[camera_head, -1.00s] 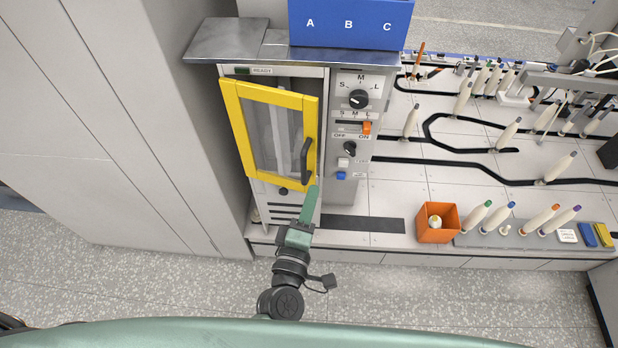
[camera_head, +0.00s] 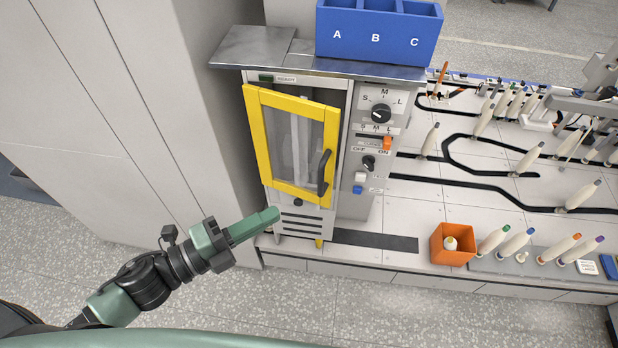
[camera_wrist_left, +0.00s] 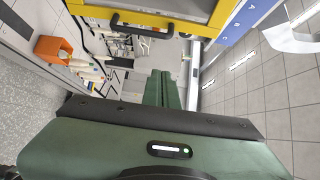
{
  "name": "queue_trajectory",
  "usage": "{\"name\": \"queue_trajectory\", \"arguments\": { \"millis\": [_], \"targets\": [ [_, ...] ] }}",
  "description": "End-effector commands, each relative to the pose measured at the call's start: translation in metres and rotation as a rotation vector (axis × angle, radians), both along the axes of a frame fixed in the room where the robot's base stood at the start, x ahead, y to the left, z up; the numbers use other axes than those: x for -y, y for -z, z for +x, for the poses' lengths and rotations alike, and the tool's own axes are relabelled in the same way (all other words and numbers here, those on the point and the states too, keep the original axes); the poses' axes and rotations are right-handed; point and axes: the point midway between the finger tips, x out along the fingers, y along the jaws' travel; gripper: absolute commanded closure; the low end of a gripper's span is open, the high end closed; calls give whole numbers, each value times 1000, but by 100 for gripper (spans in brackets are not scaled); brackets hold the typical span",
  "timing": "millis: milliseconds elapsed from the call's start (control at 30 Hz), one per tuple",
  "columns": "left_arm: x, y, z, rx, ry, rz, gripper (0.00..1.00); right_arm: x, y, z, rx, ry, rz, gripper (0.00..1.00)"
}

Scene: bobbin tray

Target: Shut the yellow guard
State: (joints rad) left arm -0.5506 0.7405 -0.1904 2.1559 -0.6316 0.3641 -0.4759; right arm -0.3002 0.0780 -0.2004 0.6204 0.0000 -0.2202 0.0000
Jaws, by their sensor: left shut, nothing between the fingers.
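The yellow guard (camera_head: 254,140) is a framed clear door on the front of the grey machine. It stands ajar, with its right side out from the front and a dark gap at its upper right. Its black handle (camera_head: 324,172) is on the right side. My left gripper (camera_head: 274,215) is shut and empty, with its tip just below the guard's lower edge in the head view; I cannot tell how far in front it is. In the left wrist view the closed fingers (camera_wrist_left: 165,78) point toward the area below the guard (camera_wrist_left: 190,27). My right gripper is not in view.
A blue bin (camera_head: 378,40) marked A, B, C sits on top of the machine. A knob panel (camera_head: 378,135) is right of the guard. An orange box (camera_head: 452,245) and several bobbins stand on the bench to the right. A tall grey cabinet (camera_head: 130,100) stands at left.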

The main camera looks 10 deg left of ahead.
Motion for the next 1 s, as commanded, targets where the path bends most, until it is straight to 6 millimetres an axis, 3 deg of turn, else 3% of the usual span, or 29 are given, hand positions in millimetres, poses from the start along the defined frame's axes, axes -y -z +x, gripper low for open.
{"name": "queue_trajectory", "arguments": {
  "millis": [467,700,1000],
  "targets": [
    [66,-5,60,-1,-2,-6,100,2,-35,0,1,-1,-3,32],
    [68,-1,91,-4,-2,-5,100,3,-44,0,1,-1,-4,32],
    [68,1,98,-5,-1,-5,100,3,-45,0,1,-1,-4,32]
  ]
}}
